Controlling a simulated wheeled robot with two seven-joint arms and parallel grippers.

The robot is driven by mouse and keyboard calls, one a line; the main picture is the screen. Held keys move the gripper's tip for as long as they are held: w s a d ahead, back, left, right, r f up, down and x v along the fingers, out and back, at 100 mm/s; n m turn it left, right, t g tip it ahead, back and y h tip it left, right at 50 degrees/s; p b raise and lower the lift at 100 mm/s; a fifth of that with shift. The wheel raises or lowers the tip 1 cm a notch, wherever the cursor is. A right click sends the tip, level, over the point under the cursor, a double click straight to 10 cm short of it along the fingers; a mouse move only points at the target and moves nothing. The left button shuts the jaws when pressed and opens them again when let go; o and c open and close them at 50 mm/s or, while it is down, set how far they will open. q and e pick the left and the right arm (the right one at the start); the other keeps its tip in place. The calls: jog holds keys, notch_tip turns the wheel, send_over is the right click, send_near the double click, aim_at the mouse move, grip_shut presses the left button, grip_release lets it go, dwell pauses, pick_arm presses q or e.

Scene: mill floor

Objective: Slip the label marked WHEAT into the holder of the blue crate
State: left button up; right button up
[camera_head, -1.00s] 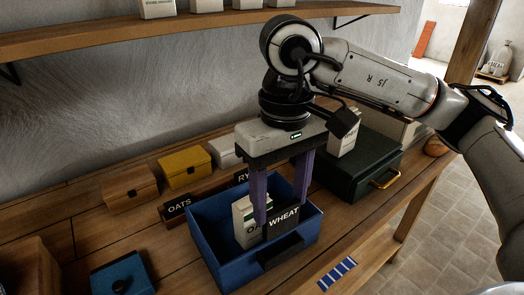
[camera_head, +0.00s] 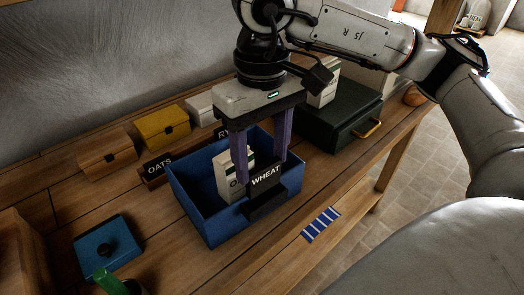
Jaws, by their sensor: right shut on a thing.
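The dark label marked WHEAT (camera_head: 266,177) is upright at the front wall of the blue crate (camera_head: 222,233). My right gripper (camera_head: 262,168) points down over the crate and is shut on the label, its purple fingers at the label's two sides. The black holder (camera_head: 268,206) is on the crate's front, directly below the label. The label's lower edge meets the holder's top in this view; I cannot tell how far it sits inside. My left gripper is not in view.
A white carton (camera_head: 231,180) stands inside the crate, partly hidden by a finger. A rack (camera_head: 152,178) behind holds OATS and another label. A dark green case (camera_head: 340,115) is at right, a blue lidded box (camera_head: 108,246) at left. Blue-and-white strips (camera_head: 321,224) lie near the table edge.

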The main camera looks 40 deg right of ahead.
jog(key=shift+f+b, duration=1.5)
jog(key=shift+f, duration=0.3)
jog(key=o, duration=1.1)
jog(key=shift+o, duration=0.2)
notch_tip(320, 180, up, 9)
jog(key=shift+r+p, duration=0.2)
jog(key=shift+p, duration=0.4)
jog(key=shift+r, duration=0.45)
jog(key=shift+s, duration=0.1)
